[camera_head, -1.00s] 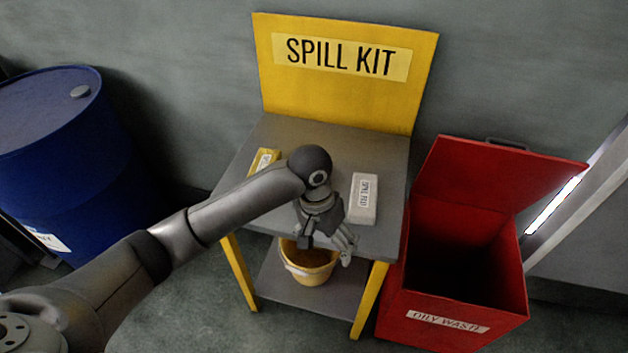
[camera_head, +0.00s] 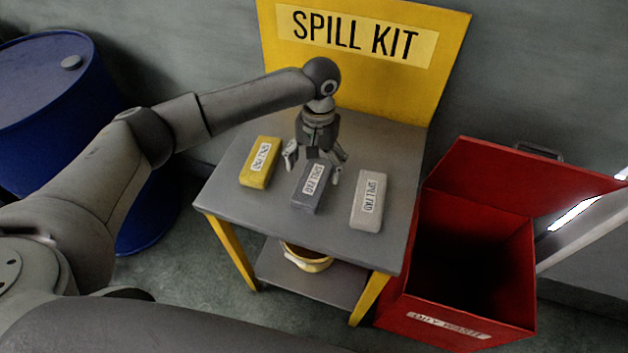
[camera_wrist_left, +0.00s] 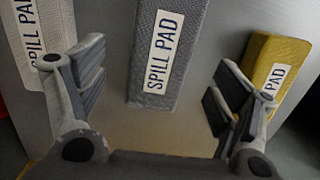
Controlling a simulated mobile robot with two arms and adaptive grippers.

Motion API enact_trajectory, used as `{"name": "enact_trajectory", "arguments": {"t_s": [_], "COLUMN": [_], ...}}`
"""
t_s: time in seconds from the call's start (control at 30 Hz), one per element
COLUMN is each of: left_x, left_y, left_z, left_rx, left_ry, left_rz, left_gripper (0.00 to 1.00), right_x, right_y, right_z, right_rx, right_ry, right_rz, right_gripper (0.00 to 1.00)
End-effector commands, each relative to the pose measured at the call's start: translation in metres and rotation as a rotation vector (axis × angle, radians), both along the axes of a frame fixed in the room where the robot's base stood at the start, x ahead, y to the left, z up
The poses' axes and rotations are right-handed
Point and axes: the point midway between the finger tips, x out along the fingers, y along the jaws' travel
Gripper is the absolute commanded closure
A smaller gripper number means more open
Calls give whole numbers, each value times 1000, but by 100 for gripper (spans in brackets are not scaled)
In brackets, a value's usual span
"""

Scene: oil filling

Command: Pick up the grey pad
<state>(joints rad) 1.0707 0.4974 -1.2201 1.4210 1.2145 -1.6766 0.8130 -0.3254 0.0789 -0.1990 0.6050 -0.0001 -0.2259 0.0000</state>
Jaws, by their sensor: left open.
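The grey pad (camera_head: 309,190) lies on the spill kit table between a yellow pad (camera_head: 261,163) and a white pad (camera_head: 368,201). It bears a "SPILL PAD" label. My left gripper (camera_head: 312,174) is open and empty over the far end of the grey pad. In the left wrist view, the grey pad (camera_wrist_left: 165,50) lies between the spread fingers of my left gripper (camera_wrist_left: 158,100), with the white pad (camera_wrist_left: 42,40) on the left and the yellow pad (camera_wrist_left: 277,75) on the right. I cannot tell the exact height of the fingertips above the table. My right gripper is not in view.
The grey table (camera_head: 232,203) has a yellow "SPILL KIT" back panel (camera_head: 440,55). An open red "OILY WASTE" bin (camera_head: 420,312) stands at the right. A blue drum (camera_head: 40,90) stands at the left.

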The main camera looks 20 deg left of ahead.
Motion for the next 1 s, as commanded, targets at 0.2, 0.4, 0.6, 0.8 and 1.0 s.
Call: {"name": "enact_trajectory", "arguments": {"t_s": [0.2, 0.4, 0.6, 0.8, 1.0], "left_x": [-5, -7, -7, -7, -7], "left_y": [2, 2, 1, 1, 1], "left_z": [-28, -50, -51, -51, -51], "left_rx": [3, 2, 1, 1, 1], "left_ry": [3, 1, 0, 0, 0], "left_rz": [1, 0, -1, -1, -1], "left_gripper": [14, 14, 14, 35, 61], "right_x": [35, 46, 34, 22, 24], "right_y": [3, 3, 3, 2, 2], "right_z": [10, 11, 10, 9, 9], "right_rx": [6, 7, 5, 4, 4], "right_ry": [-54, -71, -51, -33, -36], "right_rz": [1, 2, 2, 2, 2], "right_gripper": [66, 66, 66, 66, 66]}}
